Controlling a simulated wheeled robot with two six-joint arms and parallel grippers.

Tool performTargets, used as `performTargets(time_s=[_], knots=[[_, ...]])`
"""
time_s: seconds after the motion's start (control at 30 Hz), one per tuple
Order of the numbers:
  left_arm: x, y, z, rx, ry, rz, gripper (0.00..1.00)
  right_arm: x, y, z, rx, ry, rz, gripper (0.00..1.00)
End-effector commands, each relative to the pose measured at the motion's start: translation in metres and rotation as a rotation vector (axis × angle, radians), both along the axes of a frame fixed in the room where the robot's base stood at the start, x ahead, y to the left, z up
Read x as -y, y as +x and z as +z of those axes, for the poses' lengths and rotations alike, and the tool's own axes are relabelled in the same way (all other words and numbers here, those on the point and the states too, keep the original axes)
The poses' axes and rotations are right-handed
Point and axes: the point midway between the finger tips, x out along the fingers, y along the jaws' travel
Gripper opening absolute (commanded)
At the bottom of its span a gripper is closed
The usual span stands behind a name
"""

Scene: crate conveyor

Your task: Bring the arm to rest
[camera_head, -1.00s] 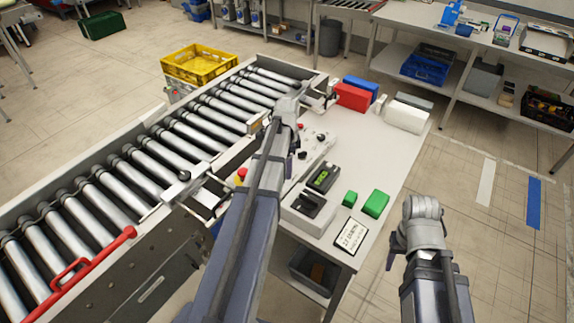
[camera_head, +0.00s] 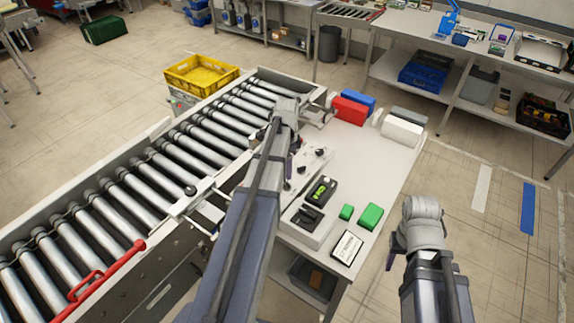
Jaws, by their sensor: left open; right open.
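My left arm reaches up the middle of the head view, and its gripper (camera_head: 309,127) is above the control end of the white table, beside the roller conveyor (camera_head: 150,172). Its fingers are partly hidden behind the wrist, and I see nothing held. My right arm is at the lower right, over open floor to the right of the table. Its gripper (camera_head: 394,248) points down and away from the camera, mostly hidden by its wrist, with nothing seen in it.
The white table (camera_head: 385,165) carries a red box (camera_head: 350,110), a white box (camera_head: 402,131), green blocks (camera_head: 371,216) and a small sign (camera_head: 347,248). A yellow crate (camera_head: 201,74) stands past the conveyor. A red handle (camera_head: 100,272) is at lower left. Floor at right is clear.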

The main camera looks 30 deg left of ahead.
Motion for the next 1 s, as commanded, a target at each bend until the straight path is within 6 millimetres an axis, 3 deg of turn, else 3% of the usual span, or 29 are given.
performTargets(time_s=[0.3,0.4,0.47,0.57,0.7,0.8,1.0], knots=[[0.001,0.0,-0.001,0.0,0.0,0.0,0.72,0.0,0.0,-0.001,0.0,0.0,0.0,0.5],[0.017,-0.003,-0.004,-0.003,0.002,0.013,0.72,0.0,0.0,-0.004,0.0,0.0,0.0,0.5],[0.039,-0.008,-0.009,-0.007,0.006,0.034,0.72,0.0,0.0,-0.009,0.0,0.0,0.001,0.5],[0.092,-0.023,-0.02,-0.015,0.018,0.098,0.72,0.0,0.0,-0.02,0.0,0.0,0.001,0.5],[0.173,-0.058,-0.036,-0.023,0.045,0.218,0.72,0.0,0.0,-0.037,0.0,-0.001,0.002,0.5],[0.22,-0.087,-0.046,-0.022,0.066,0.304,0.72,0.0,0.0,-0.047,0.0,-0.001,0.003,0.5],[0.28,-0.137,-0.06,-0.007,0.098,0.445,0.72,0.0,0.0,-0.061,0.0,-0.001,0.004,0.5]])
